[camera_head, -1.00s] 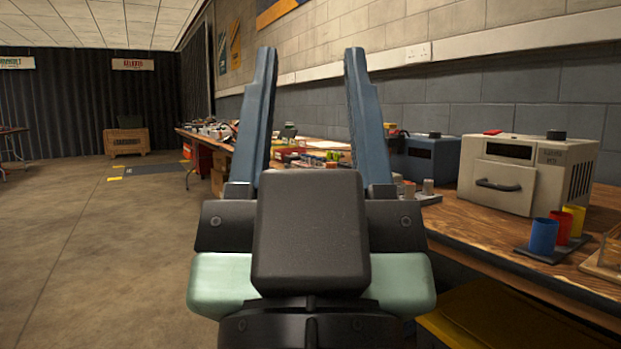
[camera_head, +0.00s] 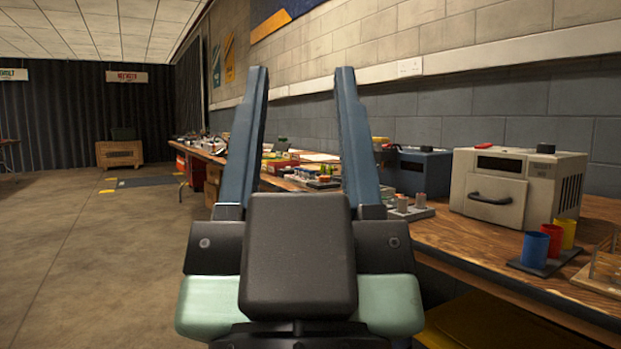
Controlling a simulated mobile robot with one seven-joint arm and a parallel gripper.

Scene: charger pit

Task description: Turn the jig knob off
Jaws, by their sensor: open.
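My gripper (camera_head: 302,72) is in the middle of the view, its two blue fingers pointing up and spread apart with nothing between them. I cannot make out a part that is surely the jig knob. A grey plate with short pegs (camera_head: 408,207) lies on the bench just right of my gripper, partly hidden by it. Further right stands a cream box (camera_head: 515,187) with a front handle, a dark window and a black knob-like piece (camera_head: 546,148) on top. My gripper appears apart from all of these.
A wooden bench (camera_head: 465,238) runs along the right wall. On it are a blue box (camera_head: 420,172), a holder with blue, red and yellow cups (camera_head: 543,250), and several small items farther back. A wooden crate (camera_head: 119,153) stands far left. The concrete floor (camera_head: 100,250) at left is clear.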

